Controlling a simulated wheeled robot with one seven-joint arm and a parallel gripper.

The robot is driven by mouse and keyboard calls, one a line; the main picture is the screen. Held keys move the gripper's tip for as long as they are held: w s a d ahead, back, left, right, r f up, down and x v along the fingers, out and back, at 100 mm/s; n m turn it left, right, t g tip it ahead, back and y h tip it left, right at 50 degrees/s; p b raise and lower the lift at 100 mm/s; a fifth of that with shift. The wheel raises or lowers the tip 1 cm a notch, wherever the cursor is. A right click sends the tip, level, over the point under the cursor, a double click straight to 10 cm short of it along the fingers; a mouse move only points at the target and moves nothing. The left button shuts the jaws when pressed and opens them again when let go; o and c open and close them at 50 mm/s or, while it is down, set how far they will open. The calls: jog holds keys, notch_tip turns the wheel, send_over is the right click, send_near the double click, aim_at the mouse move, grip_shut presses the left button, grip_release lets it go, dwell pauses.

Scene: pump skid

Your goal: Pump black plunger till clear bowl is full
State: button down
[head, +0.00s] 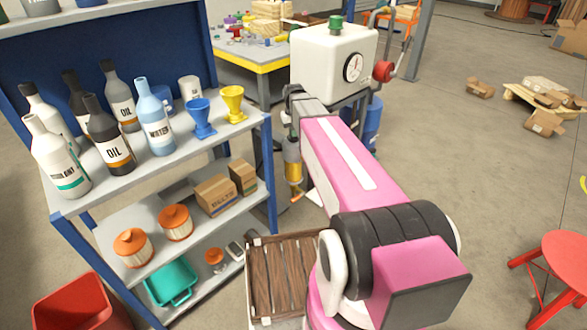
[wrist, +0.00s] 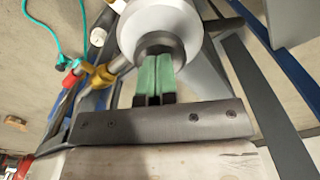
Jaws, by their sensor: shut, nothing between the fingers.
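In the wrist view, my gripper (wrist: 152,73) is shut and empty, its green fingertips together. The tips are right up against the dark round centre, seemingly the black plunger (wrist: 155,47), of a pale round housing (wrist: 160,22). I cannot tell whether they touch it or how far it is pressed in. In the head view, my pink arm reaches towards the pump skid and hides the fingers. What looks like the clear bowl (head: 292,168) hangs beside my arm, with amber colour in it. Its fill level is too small to read.
A white tank (head: 325,58) with a gauge and a red valve (head: 382,71) stands behind my arm. A shelf (head: 175,165) with bottles and funnels is on the left. A wooden-slatted crate (head: 285,275) is low beside my arm. A red stool (head: 560,265) stands right; floor between is clear.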

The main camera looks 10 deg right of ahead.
jog(key=shift+f, duration=0.5)
jog(key=shift+r, duration=2.05)
jog(key=shift+r, duration=0.1)
notch_tip(320, 180, up, 6)
jog(key=shift+f, duration=0.1)
jog(key=s+f, duration=0.8)
jog(key=s, duration=0.2)
jog(key=s+f, duration=0.7)
jog(key=s, duration=0.4)
jog(key=shift+s+f+m, duration=0.15)
jog(key=shift+f+m, duration=0.2)
jog(key=shift+m, duration=0.05)
